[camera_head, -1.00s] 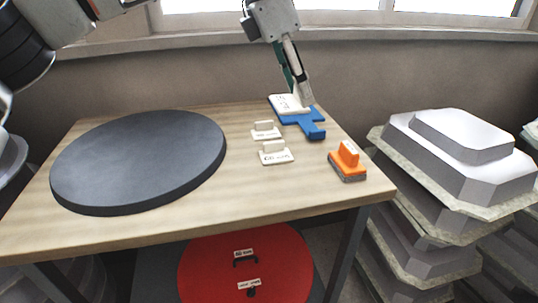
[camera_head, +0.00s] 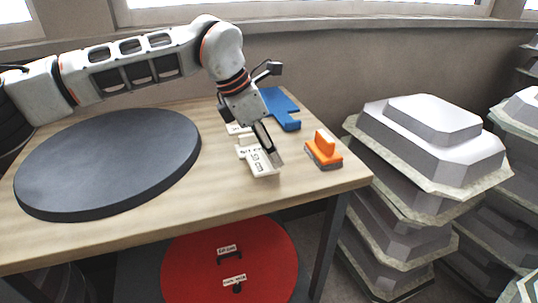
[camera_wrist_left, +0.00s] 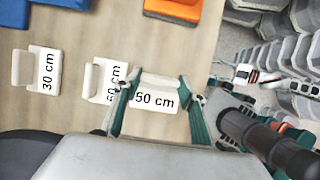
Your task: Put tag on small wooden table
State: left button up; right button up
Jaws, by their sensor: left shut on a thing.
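My left gripper (camera_head: 269,150) is shut on a white tag (camera_head: 262,164) marked "50 cm", at the right part of the wooden table (camera_head: 180,212). In the left wrist view its green fingers (camera_wrist_left: 157,90) are on both sides of the handle of the tag (camera_wrist_left: 152,99). I cannot tell whether the tag touches the tabletop. A "60 cm" tag (camera_wrist_left: 108,85) is right beside it, partly covered by a finger. A "30 cm" tag (camera_wrist_left: 47,70) lies farther off.
A large dark disc (camera_head: 105,160) fills the table's left. A blue object (camera_head: 281,108) lies at the back and an orange-handled block (camera_head: 323,150) at the right. A red disc (camera_head: 228,268) is below the table. Stacked grey moulds (camera_head: 425,150) stand right of it.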

aim_at(250, 164)
pick_arm(q)
notch_tip(250, 164, down, 2)
jog(key=o, duration=1.1)
jog(key=shift+f, duration=0.1)
jog(key=v, duration=1.2)
